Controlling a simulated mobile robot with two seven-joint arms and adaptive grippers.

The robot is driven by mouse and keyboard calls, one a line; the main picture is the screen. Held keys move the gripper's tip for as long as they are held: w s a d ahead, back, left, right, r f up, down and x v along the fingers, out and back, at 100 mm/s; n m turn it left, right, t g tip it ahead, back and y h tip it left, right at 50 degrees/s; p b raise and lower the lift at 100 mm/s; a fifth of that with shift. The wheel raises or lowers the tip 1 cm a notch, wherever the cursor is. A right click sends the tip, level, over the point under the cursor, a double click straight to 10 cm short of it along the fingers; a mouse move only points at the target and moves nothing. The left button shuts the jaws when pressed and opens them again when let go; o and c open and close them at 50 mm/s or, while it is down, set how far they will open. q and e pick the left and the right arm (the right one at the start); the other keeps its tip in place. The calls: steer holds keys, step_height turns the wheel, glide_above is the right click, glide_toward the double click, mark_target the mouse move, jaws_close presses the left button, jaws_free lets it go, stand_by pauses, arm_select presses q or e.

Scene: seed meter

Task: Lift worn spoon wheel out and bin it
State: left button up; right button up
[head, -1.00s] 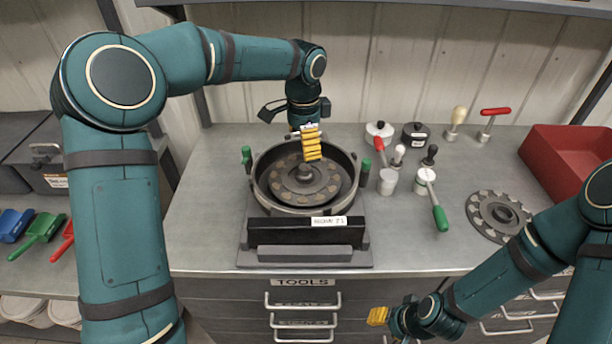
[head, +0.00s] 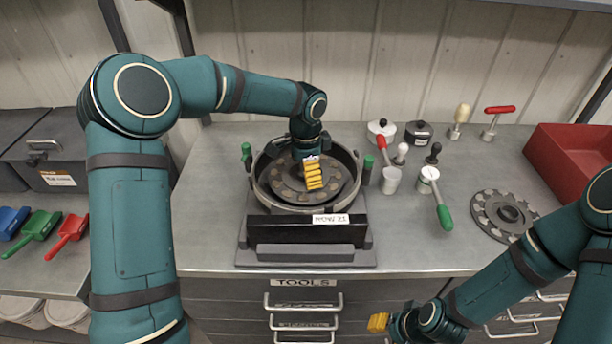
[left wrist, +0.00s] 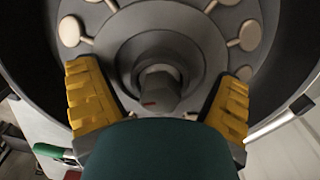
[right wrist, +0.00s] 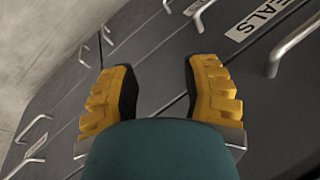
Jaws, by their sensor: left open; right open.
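The spoon wheel (head: 286,189) lies flat inside the round meter housing (head: 262,198), which is marked "ROW 21". It is a dark disc with a ring of pale spots and a raised hub. My left gripper (head: 313,173) is open over the wheel's middle and hides part of it. In the left wrist view the hub (left wrist: 158,88) stands between the two yellow fingers, with a gap on both sides; I cannot tell whether they touch the wheel below. My right gripper (head: 378,322) is open and empty in front of the drawers. A red bin (head: 570,160) stands at the back right.
Another spoon wheel (head: 503,214) lies on the bench at the right. Coloured scoops (head: 68,235) lie at the far left. The bench front right of the housing is clear.

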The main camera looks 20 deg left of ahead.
arm_select(q)
steer(key=shift+c, duration=0.2)
steer(key=shift+s, duration=0.15)
steer(key=c, duration=1.1)
steer(key=shift+c, duration=1.1)
step_height(320, 180, up, 10)
steer(key=shift+r+p, duration=0.1)
steer(key=shift+p, duration=0.95)
steer(key=shift+r, duration=0.1)
